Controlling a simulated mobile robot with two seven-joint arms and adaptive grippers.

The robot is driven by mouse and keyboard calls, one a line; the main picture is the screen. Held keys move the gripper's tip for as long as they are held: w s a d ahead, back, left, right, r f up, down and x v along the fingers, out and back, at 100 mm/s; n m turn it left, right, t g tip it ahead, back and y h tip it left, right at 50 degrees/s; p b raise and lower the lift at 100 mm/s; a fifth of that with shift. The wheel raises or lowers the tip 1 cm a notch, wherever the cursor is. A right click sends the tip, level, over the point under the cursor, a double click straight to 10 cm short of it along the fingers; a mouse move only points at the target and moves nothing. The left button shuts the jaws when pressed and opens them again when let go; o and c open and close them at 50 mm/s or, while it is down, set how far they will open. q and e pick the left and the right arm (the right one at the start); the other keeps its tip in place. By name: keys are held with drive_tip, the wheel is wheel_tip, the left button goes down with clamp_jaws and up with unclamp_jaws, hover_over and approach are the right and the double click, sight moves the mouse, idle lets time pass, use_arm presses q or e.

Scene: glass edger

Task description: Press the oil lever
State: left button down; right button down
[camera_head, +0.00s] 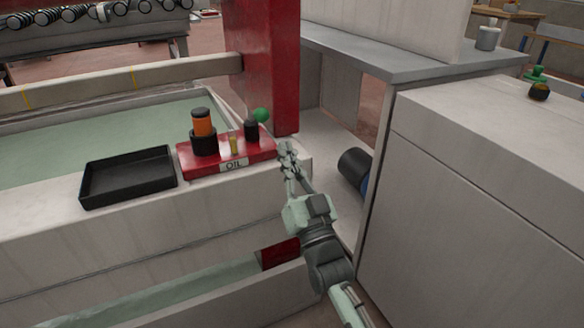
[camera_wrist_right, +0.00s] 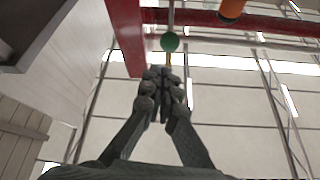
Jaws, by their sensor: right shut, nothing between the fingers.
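The oil lever's green ball knob (camera_head: 262,115) sits above the right end of a red oil unit (camera_head: 228,163) labelled "OIL". In the right wrist view the green knob (camera_wrist_right: 170,41) is just past my fingertips, with a thin rod beside it. My right gripper (camera_head: 287,150) is shut and empty, to the right of the unit and a little lower than the knob. It also shows in the right wrist view (camera_wrist_right: 160,75), and a gap shows between fingertips and knob. My left gripper is not in view.
An orange-and-black bottle (camera_head: 203,125) and a small black cap (camera_head: 251,130) stand on the oil unit. A black tray (camera_head: 128,176) lies to its left. A red post (camera_head: 265,60) rises behind the knob. A white cabinet (camera_head: 480,190) stands at right.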

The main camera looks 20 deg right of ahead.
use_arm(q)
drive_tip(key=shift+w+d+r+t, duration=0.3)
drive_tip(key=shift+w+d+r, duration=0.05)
use_arm(e)
drive_tip(key=shift+v, duration=1.45)
drive_tip(key=shift+w+r, duration=0.1)
idle(0.4)
